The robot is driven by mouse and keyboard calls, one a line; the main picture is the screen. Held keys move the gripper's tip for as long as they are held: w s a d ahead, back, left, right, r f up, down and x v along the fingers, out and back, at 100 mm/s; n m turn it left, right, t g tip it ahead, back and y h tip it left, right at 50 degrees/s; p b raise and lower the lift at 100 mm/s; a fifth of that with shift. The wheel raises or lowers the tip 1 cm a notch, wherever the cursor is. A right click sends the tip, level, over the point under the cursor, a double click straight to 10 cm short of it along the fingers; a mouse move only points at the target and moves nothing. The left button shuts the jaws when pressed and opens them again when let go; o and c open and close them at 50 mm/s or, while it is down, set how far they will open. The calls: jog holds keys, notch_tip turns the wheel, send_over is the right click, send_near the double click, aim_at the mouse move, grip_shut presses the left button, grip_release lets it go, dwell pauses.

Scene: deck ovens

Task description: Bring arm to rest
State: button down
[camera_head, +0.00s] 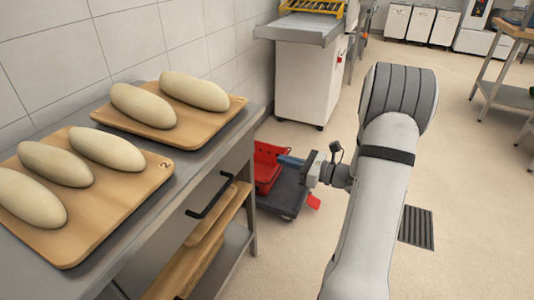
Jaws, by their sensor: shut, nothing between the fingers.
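My arm reaches up from the bottom of the view, bends at its grey ribbed joint, and its end hangs over the floor to the right of the metal table. My gripper (291,162) points left, with its fingers shut and nothing held. It appears in front of a dark wheeled platform with a red crate (266,168) on it. I cannot tell how far apart they are. The gripper is clear of the table's right edge in the picture.
The metal table (222,165) at left bears two wooden boards (90,235) (190,135) with several dough loaves. A white machine (305,75) stands behind. A floor drain grate (416,227) lies right of my arm. Open floor extends right; a wooden-topped table (510,95) stands far right.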

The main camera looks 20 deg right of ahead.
jog(key=s+a+r+n+g+h+p, duration=0.2)
jog(key=s+a+r+n+g+p, duration=0.9)
jog(key=s+a+r+n, duration=0.25)
jog(key=s+r+n+t+h+p, duration=0.1)
jog(key=s+r+n+h+p, duration=0.9)
jog(key=r+n, duration=0.3)
jog(key=shift+d+r+h+p, duration=0.45)
jog(key=shift+r+h+p, duration=0.1)
jog(key=shift+r, duration=0.15)
